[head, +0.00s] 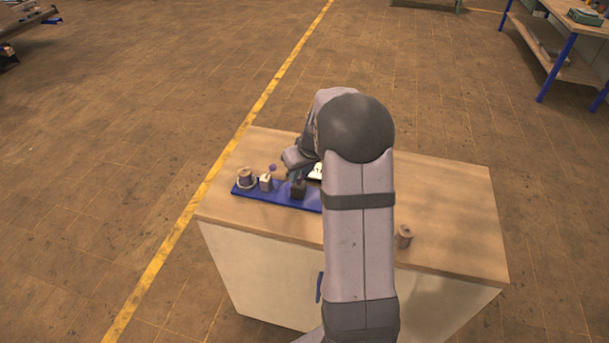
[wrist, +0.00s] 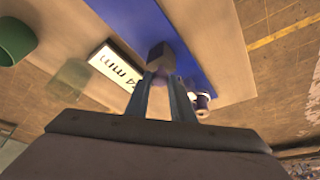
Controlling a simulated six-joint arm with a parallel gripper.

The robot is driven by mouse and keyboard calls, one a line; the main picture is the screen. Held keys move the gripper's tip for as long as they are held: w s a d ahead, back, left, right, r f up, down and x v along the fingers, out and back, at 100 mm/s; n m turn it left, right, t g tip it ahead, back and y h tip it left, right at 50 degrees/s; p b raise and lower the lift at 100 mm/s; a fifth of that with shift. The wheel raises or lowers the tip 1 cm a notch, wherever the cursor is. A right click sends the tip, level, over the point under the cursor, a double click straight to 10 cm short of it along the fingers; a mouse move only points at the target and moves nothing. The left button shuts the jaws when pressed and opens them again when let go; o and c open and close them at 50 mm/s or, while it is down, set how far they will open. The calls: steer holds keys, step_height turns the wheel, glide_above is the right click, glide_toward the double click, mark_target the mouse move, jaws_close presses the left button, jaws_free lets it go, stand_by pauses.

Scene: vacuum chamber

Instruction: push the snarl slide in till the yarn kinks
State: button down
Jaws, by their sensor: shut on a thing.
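A blue board (head: 272,194) lies on the table. At its left end stands a spool of purple yarn (head: 245,177), with a small pale block (head: 266,182) bearing a purple knob beside it. A dark brown block (head: 298,190) stands further right on the board; it also shows in the wrist view (wrist: 160,54) and looks like the snarl slide's grip. My gripper (wrist: 162,76) points down at this block, its fingertips shut on it. In the head view my arm hides the board's right part. The yarn's run and any kink cannot be made out.
A white label (wrist: 116,64) with black print lies beside the board. A green cup-like thing (wrist: 15,40) and a translucent greenish piece (wrist: 70,76) stand beyond it.

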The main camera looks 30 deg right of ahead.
steer(key=c, duration=1.5)
jaws_free()
steer(key=shift+c, duration=0.2)
steer(key=shift+r, duration=0.1)
steer(key=b+v, duration=0.2)
steer(key=v, duration=0.5)
steer(key=shift+s, duration=0.1)
